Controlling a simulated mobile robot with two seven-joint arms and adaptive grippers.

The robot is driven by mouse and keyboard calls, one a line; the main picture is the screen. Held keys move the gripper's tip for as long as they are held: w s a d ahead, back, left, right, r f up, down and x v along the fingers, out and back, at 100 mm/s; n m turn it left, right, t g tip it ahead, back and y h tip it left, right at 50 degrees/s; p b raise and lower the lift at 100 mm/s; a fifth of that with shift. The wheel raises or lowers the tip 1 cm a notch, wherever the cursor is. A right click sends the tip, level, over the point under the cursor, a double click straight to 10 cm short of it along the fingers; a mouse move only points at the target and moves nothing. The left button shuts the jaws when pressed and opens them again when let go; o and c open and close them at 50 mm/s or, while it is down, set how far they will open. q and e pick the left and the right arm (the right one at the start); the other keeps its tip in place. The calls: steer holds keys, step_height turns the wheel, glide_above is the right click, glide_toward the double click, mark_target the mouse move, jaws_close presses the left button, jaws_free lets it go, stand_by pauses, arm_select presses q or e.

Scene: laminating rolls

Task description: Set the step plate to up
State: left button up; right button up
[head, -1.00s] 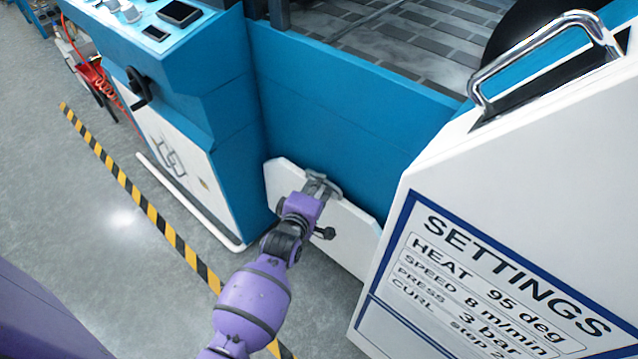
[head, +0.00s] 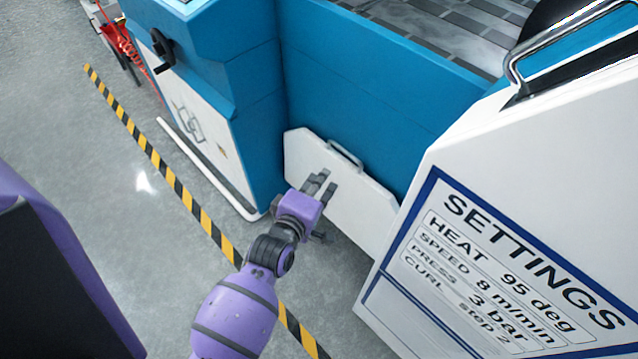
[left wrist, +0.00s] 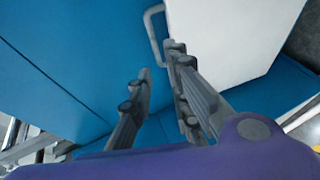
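The step plate (head: 345,215) is a white panel with cut corners, standing upright against the blue machine front. Its grey bar handle (head: 345,155) is near the top edge. In the left wrist view the plate (left wrist: 235,35) is at the upper right and the handle (left wrist: 152,30) sticks out from its edge. My left gripper (head: 323,183) is in front of the plate, just below the handle and apart from it. Its fingers are parted with nothing between them, as the left wrist view (left wrist: 160,62) also shows. My right gripper is not in view.
A white side panel with a settings sign (head: 500,270) and a metal rail stands close on the right. A blue and white cabinet (head: 225,110) stands on the left. Yellow-black floor tape (head: 165,175) runs past open grey floor.

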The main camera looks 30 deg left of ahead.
arm_select(q)
steer(key=shift+v, duration=0.85)
